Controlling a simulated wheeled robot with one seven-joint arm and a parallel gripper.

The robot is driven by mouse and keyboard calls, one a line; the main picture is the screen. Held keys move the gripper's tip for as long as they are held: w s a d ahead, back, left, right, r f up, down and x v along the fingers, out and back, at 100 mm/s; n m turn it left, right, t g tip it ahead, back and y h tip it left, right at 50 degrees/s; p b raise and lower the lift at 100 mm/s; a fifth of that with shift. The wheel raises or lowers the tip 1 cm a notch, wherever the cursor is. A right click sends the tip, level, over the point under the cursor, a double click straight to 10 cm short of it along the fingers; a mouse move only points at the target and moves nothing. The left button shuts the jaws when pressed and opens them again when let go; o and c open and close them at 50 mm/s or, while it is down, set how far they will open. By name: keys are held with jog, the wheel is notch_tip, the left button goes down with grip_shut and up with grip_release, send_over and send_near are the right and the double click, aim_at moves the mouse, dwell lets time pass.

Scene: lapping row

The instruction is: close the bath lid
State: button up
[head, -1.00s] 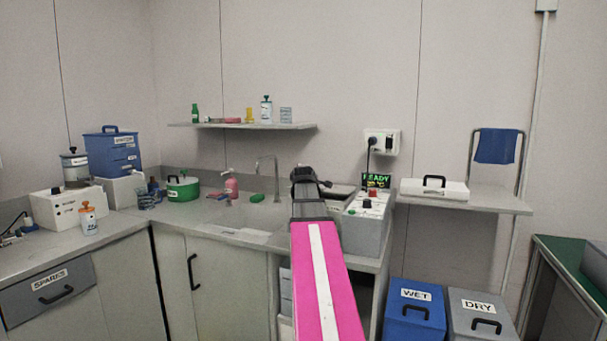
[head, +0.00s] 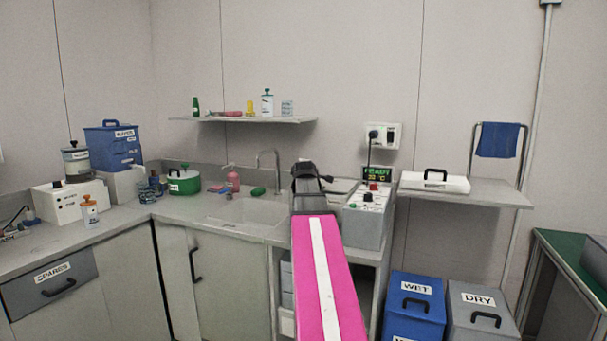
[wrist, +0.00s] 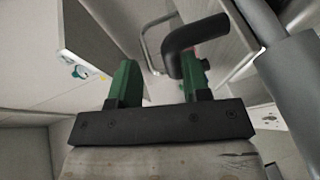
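The bath is a grey box (head: 366,228) with knobs, a red button and a lit green READY display, on the right end of the counter. A light, flat panel (head: 341,187) behind my arm may be its lid; my arm covers much of that spot. In the wrist view my gripper (wrist: 158,84) has two green fingers standing apart, with nothing clearly held between them. A thick black bent bar (wrist: 196,34), like a handle, lies just beyond the right finger. I cannot tell whether they touch. In the head view the fingers are hidden behind my arm.
A white, black-handled box or cover (head: 434,181) lies on the right shelf. The sink (head: 243,211) and tap (head: 268,160) are left of my arm. A socket (head: 382,135) is on the wall above the bath. WET (head: 415,305) and DRY (head: 480,308) bins stand below.

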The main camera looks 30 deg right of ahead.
jog(key=v, duration=1)
jog(key=shift+s+a, duration=0.25)
jog(key=shift+s, duration=0.1)
